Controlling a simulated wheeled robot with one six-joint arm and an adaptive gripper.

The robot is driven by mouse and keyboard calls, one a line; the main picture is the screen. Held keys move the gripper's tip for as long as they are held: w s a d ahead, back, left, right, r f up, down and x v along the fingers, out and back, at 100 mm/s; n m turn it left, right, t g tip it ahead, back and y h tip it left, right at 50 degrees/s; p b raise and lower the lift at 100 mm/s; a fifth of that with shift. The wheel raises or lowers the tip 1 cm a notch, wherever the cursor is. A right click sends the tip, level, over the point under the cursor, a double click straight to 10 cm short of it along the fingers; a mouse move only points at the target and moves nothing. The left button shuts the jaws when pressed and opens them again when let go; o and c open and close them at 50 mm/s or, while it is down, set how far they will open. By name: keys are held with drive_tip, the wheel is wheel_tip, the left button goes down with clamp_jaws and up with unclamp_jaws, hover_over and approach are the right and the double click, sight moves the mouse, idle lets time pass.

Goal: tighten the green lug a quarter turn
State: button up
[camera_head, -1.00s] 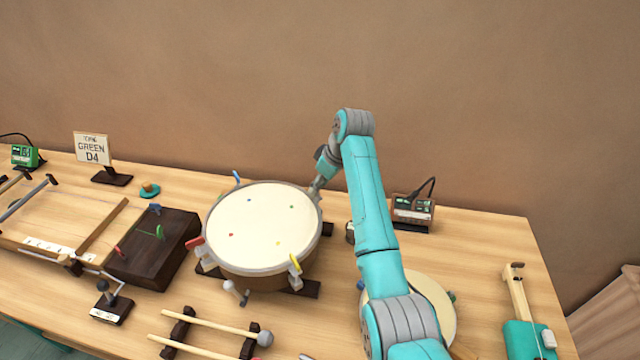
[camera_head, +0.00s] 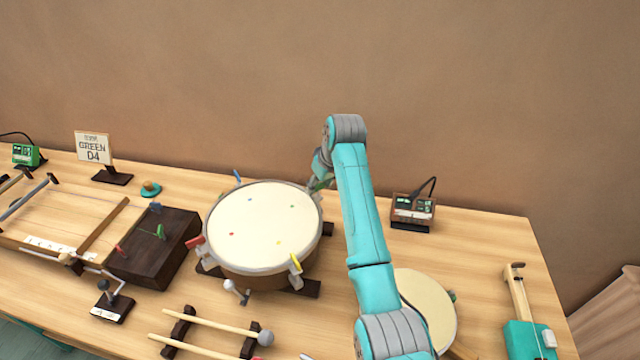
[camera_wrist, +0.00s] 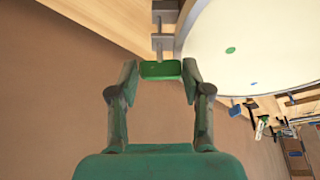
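The drum (camera_head: 262,225) stands on the table with a pale head marked by small coloured dots. The green lug (camera_wrist: 160,70) sits at the drum's rim beside a green dot (camera_wrist: 230,50), with its wing lying across the wrist picture. It also shows as a bit of green at the drum's far right edge in the head view (camera_head: 324,182). My gripper (camera_wrist: 161,72) has one finger at each end of the wing, and both appear to touch it. In the head view my arm mostly hides the gripper.
A blue lug (camera_head: 237,175), a red lug (camera_head: 195,243) and a yellow lug (camera_head: 296,264) stand around the rim. A sign (camera_head: 93,149) reads GREEN D4. A small device (camera_head: 413,208) stands behind right. Mallets (camera_head: 215,326) lie in front; a second round drum (camera_head: 425,305) is partly behind my arm.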

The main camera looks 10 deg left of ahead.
drive_tip(key=shift+o, duration=1.2)
drive_tip(key=shift+r, duration=0.1)
drive_tip(key=v, duration=1.1)
drive_tip(key=shift+r, duration=0.35)
drive_tip(key=shift+s, duration=0.1)
